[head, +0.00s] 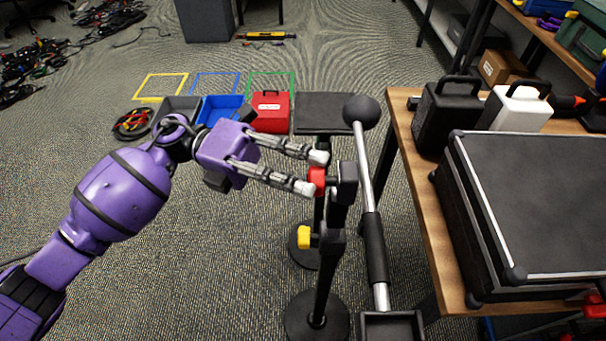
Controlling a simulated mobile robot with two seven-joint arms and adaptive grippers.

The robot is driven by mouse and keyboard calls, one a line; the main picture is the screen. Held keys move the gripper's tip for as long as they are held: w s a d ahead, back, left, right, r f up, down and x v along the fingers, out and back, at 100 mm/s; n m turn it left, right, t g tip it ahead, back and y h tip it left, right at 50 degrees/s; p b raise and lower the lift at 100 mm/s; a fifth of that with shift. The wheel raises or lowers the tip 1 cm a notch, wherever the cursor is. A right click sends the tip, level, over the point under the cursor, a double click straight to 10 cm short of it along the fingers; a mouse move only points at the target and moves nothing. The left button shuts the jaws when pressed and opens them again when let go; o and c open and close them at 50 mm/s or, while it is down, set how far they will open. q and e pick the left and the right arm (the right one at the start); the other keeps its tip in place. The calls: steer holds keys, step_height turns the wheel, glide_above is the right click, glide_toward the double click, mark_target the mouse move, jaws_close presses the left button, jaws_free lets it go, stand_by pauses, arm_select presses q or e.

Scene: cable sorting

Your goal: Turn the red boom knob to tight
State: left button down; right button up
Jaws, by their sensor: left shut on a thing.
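The red boom knob (316,181) sits on the left side of the black clamp head (346,183) at the top of a stand. My left gripper (318,173) comes in from the left, and its two fingers are closed on the red knob, one above and one below it. A silver boom pole (361,170) with a black ball end (361,111) runs past the right side of the clamp. The knob's turn angle cannot be read. My right gripper does not show.
A yellow knob (304,238) is lower on the stand. The wooden table (407,150) at right holds a large black case (540,200) and jugs. A red toolbox (270,112), a blue bin (220,108) and a cable coil (133,124) are behind. Open carpet lies at lower left.

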arm_select(q)
steer(key=shift+s+f, duration=0.1)
steer(key=shift+f, duration=0.4)
steer(key=c, duration=1.6)
jaws_free()
steer(key=shift+o, duration=0.2)
steer(key=shift+r, duration=0.2)
steer(key=shift+a, duration=0.1)
steer(key=v, duration=1.2)
steer(key=shift+w, duration=0.2)
